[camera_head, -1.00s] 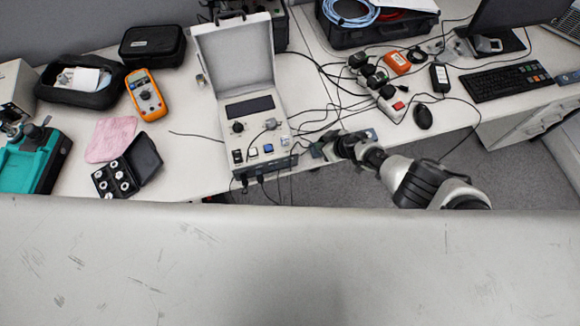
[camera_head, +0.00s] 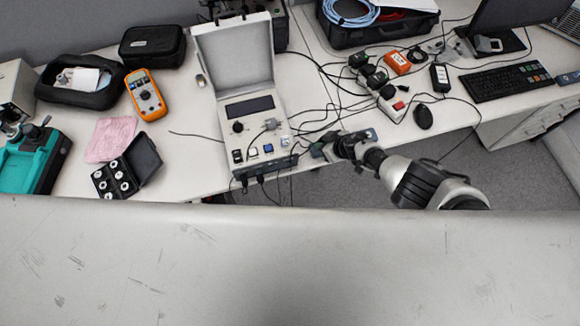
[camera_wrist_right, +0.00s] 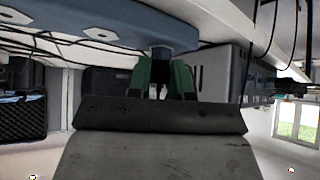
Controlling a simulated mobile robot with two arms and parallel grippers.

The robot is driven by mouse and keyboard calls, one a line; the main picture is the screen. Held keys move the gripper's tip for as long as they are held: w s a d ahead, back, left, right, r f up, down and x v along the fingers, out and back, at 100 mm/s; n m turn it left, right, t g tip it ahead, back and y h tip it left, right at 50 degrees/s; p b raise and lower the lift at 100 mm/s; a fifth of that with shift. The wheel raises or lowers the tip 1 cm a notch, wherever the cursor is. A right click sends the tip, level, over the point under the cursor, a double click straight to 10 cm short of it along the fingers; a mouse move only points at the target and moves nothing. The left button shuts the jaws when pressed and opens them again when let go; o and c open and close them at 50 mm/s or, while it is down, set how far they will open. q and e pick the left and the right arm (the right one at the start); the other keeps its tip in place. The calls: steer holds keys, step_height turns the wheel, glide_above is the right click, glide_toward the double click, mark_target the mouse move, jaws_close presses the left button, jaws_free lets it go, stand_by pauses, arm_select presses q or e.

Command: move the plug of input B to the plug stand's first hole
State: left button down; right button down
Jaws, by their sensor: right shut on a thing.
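My right gripper (camera_head: 320,151) is at the table's front edge, just right of the open-lid calibration device (camera_head: 258,133). In the right wrist view its two green fingers (camera_wrist_right: 161,78) are shut on a small dark plug (camera_wrist_right: 160,56), mostly hidden between them. In the head view a bit of blue (camera_head: 371,134) shows behind the gripper. Two dark plugs (camera_head: 261,179) are at the device's front. My left gripper is out of view.
Black cables run across the table right of the device, near my right gripper. A white power strip (camera_head: 392,108), a mouse (camera_head: 423,116) and a keyboard (camera_head: 506,82) lie farther right. A multimeter (camera_head: 146,94) and an open black case (camera_head: 128,168) are at left.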

steer(key=c, duration=0.9)
jaws_free()
steer(key=shift+c, duration=0.2)
steer(key=shift+p+v, duration=1.35)
steer(key=shift+p, duration=0.2)
steer(key=shift+d+r, duration=0.3)
steer(key=shift+s+d+r, duration=0.15)
steer(key=shift+d+r, duration=0.05)
steer(key=shift+r, duration=0.1)
steer(key=shift+s+d+r, duration=0.1)
steer(key=shift+s+r, duration=0.1)
steer(key=shift+s, duration=0.2)
steer(key=shift+p, duration=0.3)
